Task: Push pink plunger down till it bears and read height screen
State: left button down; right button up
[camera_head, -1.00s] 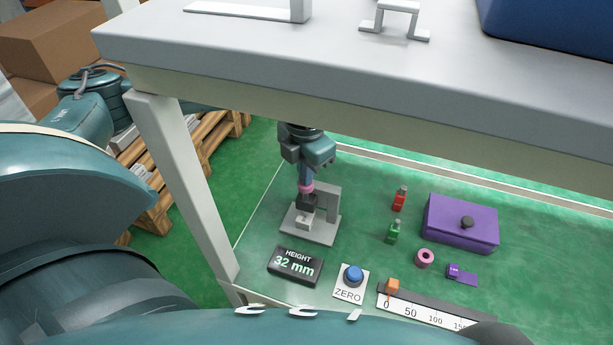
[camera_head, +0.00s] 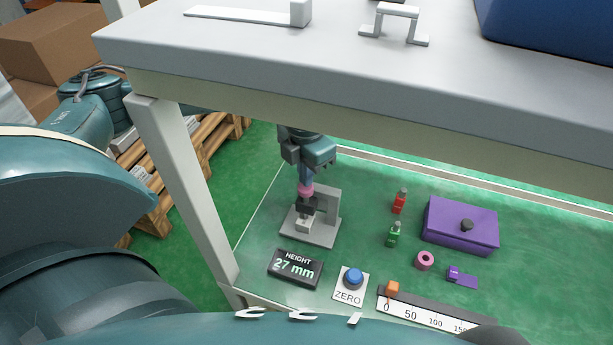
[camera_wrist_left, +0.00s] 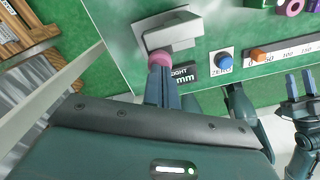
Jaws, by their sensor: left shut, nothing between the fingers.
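The pink plunger (camera_head: 306,190) stands upright at the grey height gauge stand (camera_head: 327,230), above its dark lower part. My left gripper (camera_head: 305,180) points down from above, shut and empty, its fingertips at the plunger's top. In the left wrist view the blue fingers (camera_wrist_left: 162,75) meet the pink plunger (camera_wrist_left: 160,58), partly hiding it. The height screen (camera_head: 295,267) reads 27 mm; the fingers partly cover it in the wrist view. My right gripper (camera_wrist_left: 301,86) shows at the right of the wrist view, its fingers apart, away from the stand.
A blue ZERO button (camera_head: 353,277) and a ruler with an orange slider (camera_head: 392,287) lie to the right of the screen. Red and green bottles (camera_head: 394,234), a pink ring (camera_head: 424,260) and a purple box (camera_head: 461,224) stand farther right. The white tabletop (camera_head: 400,80) overhangs the shelf.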

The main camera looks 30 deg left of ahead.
pick_arm(q)
notch_tip(320, 180, up, 8)
jog(key=p, duration=0.4)
dwell(0.4)
dwell(0.5)
